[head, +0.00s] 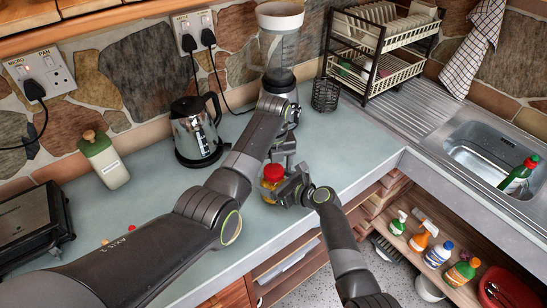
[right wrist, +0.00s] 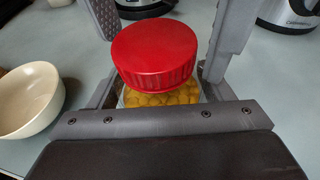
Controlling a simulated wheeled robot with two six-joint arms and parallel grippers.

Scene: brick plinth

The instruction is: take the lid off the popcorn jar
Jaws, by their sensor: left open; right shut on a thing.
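The popcorn jar (head: 268,186) stands near the counter's front edge, partly hidden by my grippers. Its red lid (head: 273,172) is on top. In the right wrist view the ribbed lid (right wrist: 155,50) covers the mouth of the clear jar (right wrist: 160,96), which holds yellow kernels. My right gripper (head: 283,189) comes from the lower right and is shut on the jar's body below the lid. My left gripper (head: 281,158) is open above and behind the jar. Its fingers (right wrist: 165,40) appear on either side of the lid, with gaps.
A cream bowl (right wrist: 27,98) stands beside the jar. A kettle (head: 197,130), a blender (head: 279,55) and a dark mesh holder (head: 326,94) stand farther back. Counter right of the jar (head: 350,150) is clear.

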